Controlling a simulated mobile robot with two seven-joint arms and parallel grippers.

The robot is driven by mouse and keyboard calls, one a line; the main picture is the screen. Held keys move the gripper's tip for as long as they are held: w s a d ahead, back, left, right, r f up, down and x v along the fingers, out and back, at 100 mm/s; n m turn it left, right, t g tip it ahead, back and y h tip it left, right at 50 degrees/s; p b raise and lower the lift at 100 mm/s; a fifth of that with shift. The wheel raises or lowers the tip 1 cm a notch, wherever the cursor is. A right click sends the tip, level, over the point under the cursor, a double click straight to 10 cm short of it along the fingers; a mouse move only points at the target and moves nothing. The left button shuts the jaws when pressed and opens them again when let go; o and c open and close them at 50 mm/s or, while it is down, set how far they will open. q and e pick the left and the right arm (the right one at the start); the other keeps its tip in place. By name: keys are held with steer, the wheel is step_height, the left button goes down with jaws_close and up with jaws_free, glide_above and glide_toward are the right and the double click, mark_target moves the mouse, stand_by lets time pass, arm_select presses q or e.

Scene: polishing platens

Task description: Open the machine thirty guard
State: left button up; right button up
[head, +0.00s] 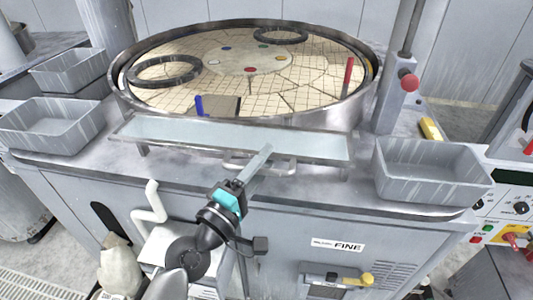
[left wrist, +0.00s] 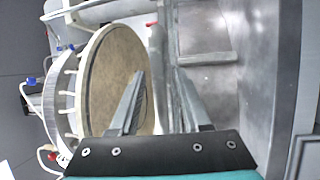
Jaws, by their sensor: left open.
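A long, clear panel in a metal frame, seemingly the guard (head: 190,132), lies along the front of the round platen (head: 240,85) in the head view. A metal handle (head: 286,168) shows below its front edge. My left gripper (head: 265,150) is open, with its fingers in front of the handle and overlapping the panel's lower edge. I cannot tell whether they touch. In the left wrist view both fingers (left wrist: 158,85) are spread. A pale upright strip shows between them, but I cannot tell what it is. My right gripper is not in view.
Grey bins stand at the left (head: 50,125) and right (head: 430,172) of the machine top. A post with a red knob (head: 408,82) rises at the back right. A white bent pipe (head: 150,205) and a FINE label (head: 348,246) are on the front.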

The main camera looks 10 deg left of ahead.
arm_select(q)
steer(key=shift+w+d+r, duration=0.1)
steer(key=shift+w+d, duration=0.2)
steer(key=shift+w, duration=0.3)
steer(key=shift+c, duration=0.2)
jaws_close()
steer(key=shift+r, duration=0.1)
